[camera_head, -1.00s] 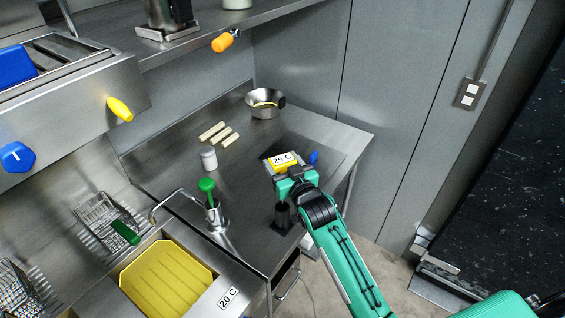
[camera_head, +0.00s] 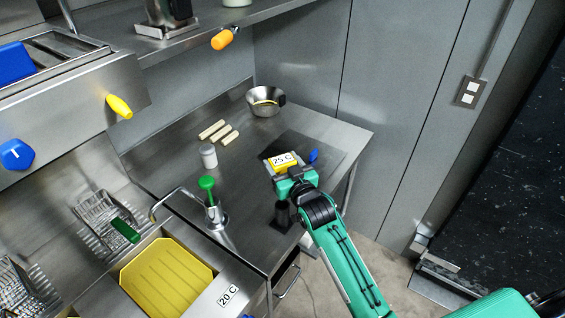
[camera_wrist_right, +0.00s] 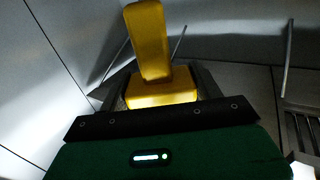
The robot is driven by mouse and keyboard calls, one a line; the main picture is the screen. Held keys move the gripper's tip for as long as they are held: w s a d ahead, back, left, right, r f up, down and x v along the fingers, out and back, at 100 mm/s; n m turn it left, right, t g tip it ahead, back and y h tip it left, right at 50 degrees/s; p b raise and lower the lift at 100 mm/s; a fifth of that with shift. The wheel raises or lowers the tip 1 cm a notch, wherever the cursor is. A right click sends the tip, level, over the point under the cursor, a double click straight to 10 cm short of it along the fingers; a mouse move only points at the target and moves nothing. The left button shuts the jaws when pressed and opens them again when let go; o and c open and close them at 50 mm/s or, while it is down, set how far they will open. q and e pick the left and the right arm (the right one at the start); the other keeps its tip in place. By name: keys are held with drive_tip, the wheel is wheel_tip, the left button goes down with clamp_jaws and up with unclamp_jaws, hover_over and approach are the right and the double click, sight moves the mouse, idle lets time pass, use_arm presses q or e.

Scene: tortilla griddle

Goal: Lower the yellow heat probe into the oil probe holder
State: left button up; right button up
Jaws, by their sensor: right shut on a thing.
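The yellow heat probe (camera_head: 278,169) is between the fingers of my right gripper (camera_head: 287,173), which is shut on it. A "25 C" display shows just above it in the head view. In the right wrist view the yellow probe (camera_wrist_right: 150,45) stands up from the right gripper (camera_wrist_right: 160,93); its lower end is hidden. A black upright cup (camera_head: 283,217) on the counter, just below the gripper in the picture, may be the oil probe holder; I cannot tell for sure. The probe is apart from it. My left gripper is not in view.
A fryer vat with yellow oil (camera_head: 167,278) and a "20 C" label is at the lower left. A green-handled tool (camera_head: 207,184), a white jar (camera_head: 208,156), light sticks (camera_head: 212,130) and a steel bowl (camera_head: 265,109) stand on the counter.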

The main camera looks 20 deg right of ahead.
drive_tip(key=shift+f+b, duration=0.9)
drive_tip(key=shift+f, duration=2.7)
idle(4.4)
